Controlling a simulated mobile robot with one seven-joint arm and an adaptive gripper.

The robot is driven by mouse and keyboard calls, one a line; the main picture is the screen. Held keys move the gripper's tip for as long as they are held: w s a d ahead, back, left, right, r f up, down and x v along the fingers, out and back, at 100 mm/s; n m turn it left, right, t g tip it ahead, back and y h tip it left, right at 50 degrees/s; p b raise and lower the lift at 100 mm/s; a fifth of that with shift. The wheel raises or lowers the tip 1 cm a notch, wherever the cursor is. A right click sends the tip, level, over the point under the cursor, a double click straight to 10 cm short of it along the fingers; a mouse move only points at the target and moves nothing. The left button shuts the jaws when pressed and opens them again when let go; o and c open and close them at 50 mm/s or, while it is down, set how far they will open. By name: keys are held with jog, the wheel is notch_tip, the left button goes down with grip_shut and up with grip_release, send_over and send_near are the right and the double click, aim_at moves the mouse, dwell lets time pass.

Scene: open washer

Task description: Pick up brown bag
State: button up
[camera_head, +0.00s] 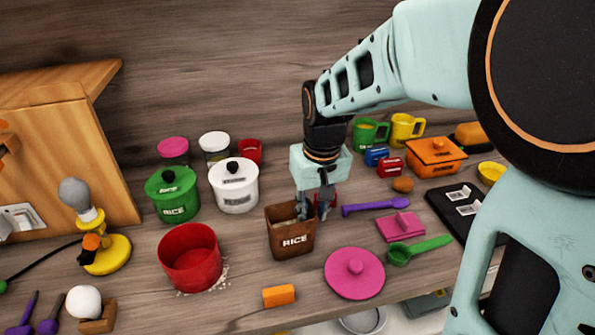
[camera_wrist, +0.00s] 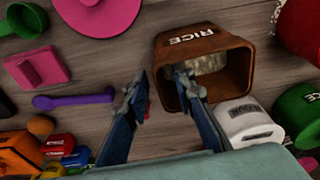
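The brown bag (camera_head: 287,241) is an open-topped brown container marked RICE, standing upright on the wooden counter in the head view. In the wrist view the bag (camera_wrist: 222,42) shows its open mouth with pale contents inside. My gripper (camera_head: 314,207) points down at the bag's right rim. Its fingers are apart, as the wrist view of the gripper (camera_wrist: 160,82) also shows. One finger reaches over or into the bag's mouth and the other is outside, beside the right wall. I cannot tell whether either finger touches the wall.
A red pot (camera_head: 190,262) stands left of the bag, with green (camera_head: 172,196) and white (camera_head: 234,190) canisters behind. A pink lid (camera_head: 354,272) and an orange block (camera_head: 278,296) lie in front. A purple spoon (camera_head: 375,207) lies to the right. The counter's front edge is close.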

jog(key=shift+w+a+f, duration=0.1)
jog(key=shift+w+f, duration=0.1)
jog(key=shift+f, duration=0.95)
grip_shut()
